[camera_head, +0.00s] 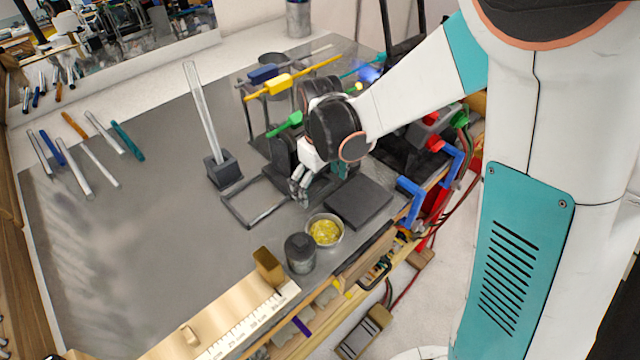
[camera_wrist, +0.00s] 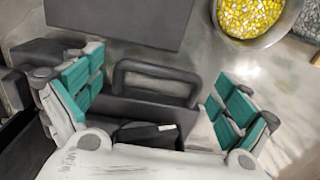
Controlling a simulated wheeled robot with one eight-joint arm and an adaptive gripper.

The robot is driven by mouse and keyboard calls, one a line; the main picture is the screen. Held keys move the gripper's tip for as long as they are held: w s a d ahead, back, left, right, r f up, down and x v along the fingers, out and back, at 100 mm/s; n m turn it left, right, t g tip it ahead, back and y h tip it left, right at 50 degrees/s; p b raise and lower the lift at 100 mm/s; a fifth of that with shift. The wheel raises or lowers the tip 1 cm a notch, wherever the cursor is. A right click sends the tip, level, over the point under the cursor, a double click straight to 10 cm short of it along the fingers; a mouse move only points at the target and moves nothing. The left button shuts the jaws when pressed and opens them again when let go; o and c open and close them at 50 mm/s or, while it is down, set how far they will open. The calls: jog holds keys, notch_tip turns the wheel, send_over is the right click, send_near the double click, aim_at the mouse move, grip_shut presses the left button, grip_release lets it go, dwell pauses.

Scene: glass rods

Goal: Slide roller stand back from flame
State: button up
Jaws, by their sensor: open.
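A dark stand with an upright loop handle, which I take for the roller stand, shows in the wrist view (camera_wrist: 155,80). My gripper (camera_wrist: 160,92) is open, with a teal-padded finger on each side of the handle; I see no clear contact. In the head view my gripper (camera_head: 320,180) points down low over the bench, left of a flat black plate (camera_head: 359,201). My arm and gripper hide most of the stand there. A blue flame glow (camera_head: 369,73) shows at the back, behind my wrist.
A clear tube stands in a dark block (camera_head: 223,170) to the left. Coloured rods (camera_head: 300,78) lie across supports behind. The left bench has loose rods; its middle is clear.

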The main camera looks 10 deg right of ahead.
jog(key=shift+s, duration=0.15)
jog(key=c, duration=1.7)
jog(key=shift+s, duration=0.1)
jog(key=shift+c, duration=1)
jog(key=shift+d, duration=0.1)
jog(key=s+a, duration=0.1)
jog(key=a, duration=0.1)
jog(key=s+a, duration=0.2)
jog(key=s+a+b, duration=0.1)
jog(key=a, duration=0.1)
jog(key=shift+s+a+f, duration=0.1)
jog(key=shift+s+a, duration=0.1)
jog(key=shift+s, duration=0.05)
jog(key=shift+c, duration=0.2)
